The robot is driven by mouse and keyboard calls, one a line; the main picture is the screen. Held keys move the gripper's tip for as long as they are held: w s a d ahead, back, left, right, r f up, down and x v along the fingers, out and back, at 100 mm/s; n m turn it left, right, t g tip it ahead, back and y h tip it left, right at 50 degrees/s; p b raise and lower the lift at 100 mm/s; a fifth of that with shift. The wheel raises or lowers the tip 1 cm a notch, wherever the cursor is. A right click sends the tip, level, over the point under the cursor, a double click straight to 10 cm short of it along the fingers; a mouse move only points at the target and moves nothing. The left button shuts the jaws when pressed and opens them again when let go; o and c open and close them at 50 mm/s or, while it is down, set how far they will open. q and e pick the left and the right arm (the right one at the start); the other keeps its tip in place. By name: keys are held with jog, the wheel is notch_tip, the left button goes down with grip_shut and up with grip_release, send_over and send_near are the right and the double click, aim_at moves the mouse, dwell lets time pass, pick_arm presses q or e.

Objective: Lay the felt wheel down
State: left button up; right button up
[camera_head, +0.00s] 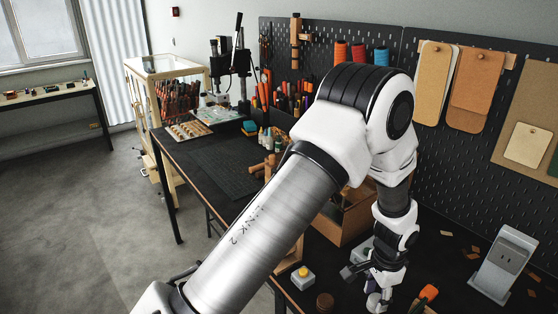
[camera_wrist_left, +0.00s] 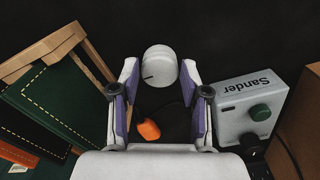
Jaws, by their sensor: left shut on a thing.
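The felt wheel (camera_wrist_left: 158,66), a pale short cylinder with a dark mark on its side, sits between the fingertips of my left gripper (camera_wrist_left: 160,75) in the left wrist view. The gripper is shut on it, and dark surface shows around it. In the head view my left gripper (camera_head: 376,300) points down at the bottom, over the dark bench. The wheel cannot be told apart from the fingers there. My right gripper is in neither view.
A grey box marked Sander (camera_wrist_left: 248,108) with a green knob stands close right of the fingers. An orange-handled tool (camera_wrist_left: 149,130) lies below. Green leather pieces on a wooden rack (camera_wrist_left: 55,50) stand left. A grey stand (camera_head: 503,264) is at the bench's right.

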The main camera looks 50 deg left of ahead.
pick_arm(q)
jog(key=o, duration=1.4)
jog(key=shift+c, duration=0.2)
jog(key=shift+r, duration=0.1)
notch_tip(320, 180, up, 12)
